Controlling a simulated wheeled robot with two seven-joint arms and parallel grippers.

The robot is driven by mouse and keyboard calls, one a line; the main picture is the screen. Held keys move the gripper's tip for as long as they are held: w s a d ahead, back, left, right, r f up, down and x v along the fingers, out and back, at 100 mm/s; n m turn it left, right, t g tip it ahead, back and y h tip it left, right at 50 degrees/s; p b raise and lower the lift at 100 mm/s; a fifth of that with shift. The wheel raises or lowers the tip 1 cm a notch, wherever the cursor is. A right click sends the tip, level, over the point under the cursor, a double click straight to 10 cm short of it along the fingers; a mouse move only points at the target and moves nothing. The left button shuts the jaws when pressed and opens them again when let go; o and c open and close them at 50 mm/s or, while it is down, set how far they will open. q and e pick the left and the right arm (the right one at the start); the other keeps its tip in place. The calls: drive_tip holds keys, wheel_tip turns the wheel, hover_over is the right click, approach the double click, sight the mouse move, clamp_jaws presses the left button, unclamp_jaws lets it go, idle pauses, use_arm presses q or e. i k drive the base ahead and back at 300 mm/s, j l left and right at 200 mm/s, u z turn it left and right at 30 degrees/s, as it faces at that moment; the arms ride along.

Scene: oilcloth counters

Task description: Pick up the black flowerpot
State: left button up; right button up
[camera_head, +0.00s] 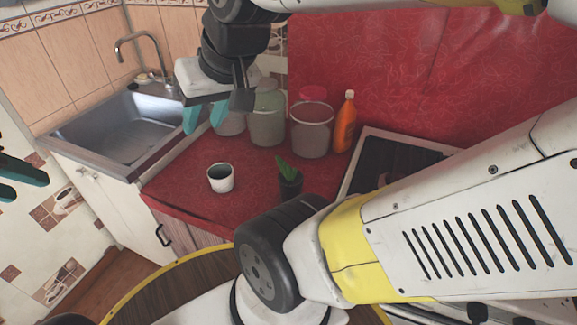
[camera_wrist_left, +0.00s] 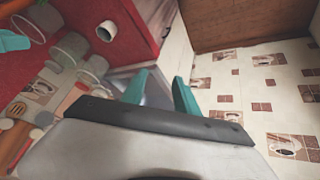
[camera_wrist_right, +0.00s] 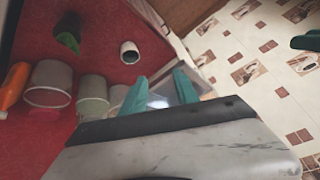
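The black flowerpot (camera_head: 291,186) with a green plant stands on the red counter, partly hidden low down by my right arm. In the right wrist view the black flowerpot (camera_wrist_right: 70,24) shows at the upper left with its green leaf. My right gripper (camera_head: 205,118) is open and empty, above the counter's left part near the sink, up and to the left of the pot. My left gripper (camera_head: 28,182) is at the far left edge, over the floor side and well away from the pot; its fingers (camera_wrist_left: 160,90) are apart and empty.
A white pot (camera_head: 221,181) stands left of the flowerpot. Behind are glass jars (camera_head: 312,132) and an orange bottle (camera_head: 345,125). A sink (camera_head: 125,130) is at the left, a dark stovetop (camera_head: 395,160) at the right. Red counter is bare around the white pot.

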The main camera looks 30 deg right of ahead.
sight(290, 180)
drive_tip(key=l+z, duration=0.15)
drive_tip(key=z, duration=1.25)
